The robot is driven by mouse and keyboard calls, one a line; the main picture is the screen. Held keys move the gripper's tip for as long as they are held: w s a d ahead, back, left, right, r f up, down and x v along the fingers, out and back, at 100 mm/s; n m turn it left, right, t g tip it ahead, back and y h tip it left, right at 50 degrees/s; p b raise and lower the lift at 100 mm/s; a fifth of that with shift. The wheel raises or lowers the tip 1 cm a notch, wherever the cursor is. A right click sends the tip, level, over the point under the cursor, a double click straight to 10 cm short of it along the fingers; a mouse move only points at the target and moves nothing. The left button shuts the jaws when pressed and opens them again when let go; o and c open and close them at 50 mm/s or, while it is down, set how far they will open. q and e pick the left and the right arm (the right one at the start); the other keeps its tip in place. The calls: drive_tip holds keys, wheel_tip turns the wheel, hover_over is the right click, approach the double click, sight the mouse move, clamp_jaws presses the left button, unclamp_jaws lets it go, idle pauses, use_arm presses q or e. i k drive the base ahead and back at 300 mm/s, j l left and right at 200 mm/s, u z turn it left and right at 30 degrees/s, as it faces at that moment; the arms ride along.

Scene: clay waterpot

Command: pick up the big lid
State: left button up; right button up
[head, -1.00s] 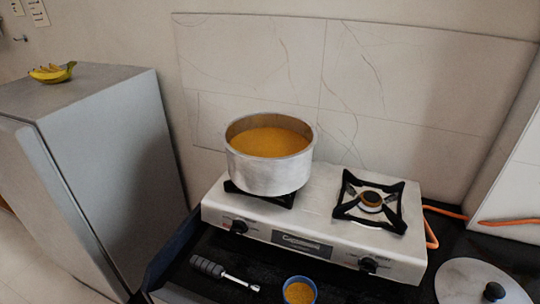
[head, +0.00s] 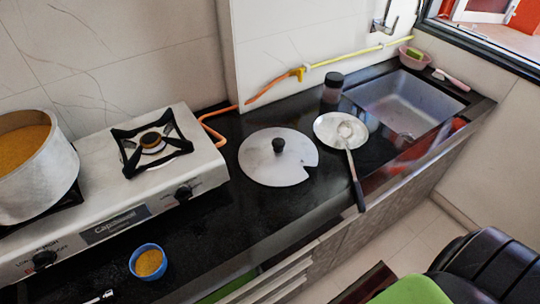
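The big lid (head: 262,170) is a flat, round metal disc with a black knob (head: 278,145) in its middle and a notch at its lower right edge. It lies flat on the black counter (head: 215,220), right of the stove, knob up. Its whole top shows and nothing covers it. Neither of my grippers is in the head view. The big pot (head: 45,185) of orange-yellow food stands on the stove's left burner, cut off by the left edge of the view.
A ladle (head: 354,175) rests across a smaller round metal plate (head: 325,124) just right of the lid. A dark jar (head: 332,88) and the sink (head: 400,100) are beyond. The stove (head: 105,205) is left. A blue cup (head: 148,262) stands in front. An orange hose (head: 212,130) runs behind.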

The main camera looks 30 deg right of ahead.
sight(273, 156)
drive_tip(key=k+l+u, duration=0.15)
drive_tip(key=l, duration=0.25)
drive_tip(key=l+u, duration=0.15)
drive_tip(key=l, duration=0.25)
drive_tip(key=k+l+u, duration=0.2)
drive_tip(key=l, duration=0.2)
drive_tip(key=k+l+u, duration=0.15)
drive_tip(key=l, duration=0.25)
drive_tip(key=i, duration=0.05)
